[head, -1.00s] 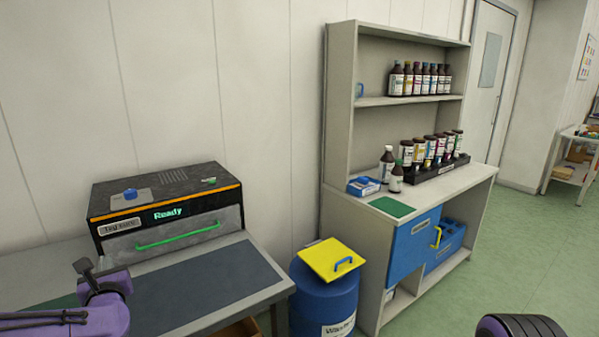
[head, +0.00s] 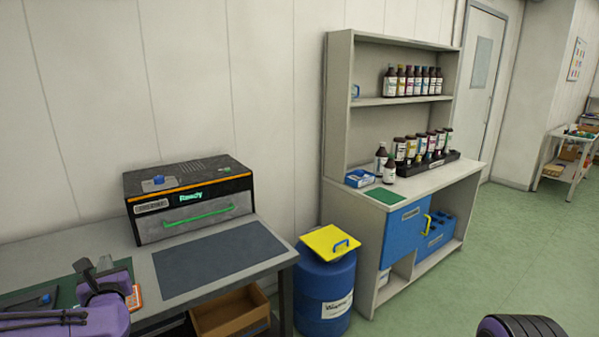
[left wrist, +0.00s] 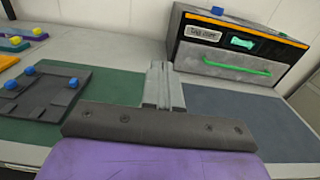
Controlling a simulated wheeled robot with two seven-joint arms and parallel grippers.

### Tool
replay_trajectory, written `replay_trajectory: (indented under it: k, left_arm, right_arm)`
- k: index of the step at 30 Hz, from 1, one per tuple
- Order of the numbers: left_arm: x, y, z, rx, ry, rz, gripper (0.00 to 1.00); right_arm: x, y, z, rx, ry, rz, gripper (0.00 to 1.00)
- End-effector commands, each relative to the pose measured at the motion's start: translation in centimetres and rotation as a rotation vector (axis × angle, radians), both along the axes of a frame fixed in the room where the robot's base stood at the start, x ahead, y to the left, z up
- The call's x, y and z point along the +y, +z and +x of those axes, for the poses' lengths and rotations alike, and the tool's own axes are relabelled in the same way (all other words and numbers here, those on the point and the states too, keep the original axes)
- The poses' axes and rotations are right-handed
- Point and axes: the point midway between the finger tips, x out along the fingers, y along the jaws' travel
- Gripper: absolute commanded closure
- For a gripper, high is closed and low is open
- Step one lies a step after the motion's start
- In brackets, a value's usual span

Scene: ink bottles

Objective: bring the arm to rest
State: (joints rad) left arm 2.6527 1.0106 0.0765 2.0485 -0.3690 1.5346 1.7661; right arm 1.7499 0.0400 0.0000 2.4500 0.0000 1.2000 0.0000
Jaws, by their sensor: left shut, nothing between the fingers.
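My left gripper (head: 96,272) is at the lower left of the head view, above the left end of the grey bench (head: 262,234). In the left wrist view its two grey fingers (left wrist: 161,78) are together, with nothing between them.
A blue drum (head: 325,292) with a yellow lid stands right of the bench. Beyond it, a shelf unit (head: 338,120) holds several brown bottles. A dark plate with blue knobs (left wrist: 42,95) lies on a green mat (left wrist: 115,95). A cardboard box (head: 232,312) sits below the bench.

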Motion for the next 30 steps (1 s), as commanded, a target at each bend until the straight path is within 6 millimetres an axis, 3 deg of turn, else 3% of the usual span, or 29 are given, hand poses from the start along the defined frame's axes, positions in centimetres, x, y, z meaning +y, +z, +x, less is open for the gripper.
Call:
replay_trajectory:
  k: [11, 17, 20, 23, 25, 29, 30]
  left_arm:
    - [-1.2, -0.8, 0.5, 0.231, -0.043, 0.247, 1.00]
    - [-3.4, -2.6, 0.1, 0.476, -0.125, 0.493, 1.00]
    - [-5.7, -5.5, -0.4, 0.668, -0.217, 0.697, 1.00]
    - [-8.6, -10.4, -1.8, 0.900, -0.355, 0.957, 1.00]
    - [-10.7, -14.8, -3.6, 1.069, -0.482, 1.158, 1.00]
    - [-14.5, -24.3, -9.5, 1.365, -0.794, 1.548, 1.00]
    - [-15.4, -27.1, -11.8, 1.436, -0.902, 1.657, 1.00]
  right_arm:
    - [0.0, 0.0, 0.0, -0.001, 0.000, -0.001, 0.58]
    - [0.0, -0.1, 0.0, 0.000, 0.000, 0.000, 0.58]
    - [0.0, -0.5, 0.0, 0.000, 0.000, 0.000, 0.58]
    - [0.0, -1.3, 0.0, 0.000, 0.000, 0.000, 0.58]
    - [0.0, -1.9, 0.0, 0.000, 0.000, 0.000, 0.58]
    - [0.0, -3.3, 0.0, 0.000, 0.000, 0.000, 0.58]
    - [0.0, -3.7, 0.0, 0.000, 0.000, 0.000, 0.58]
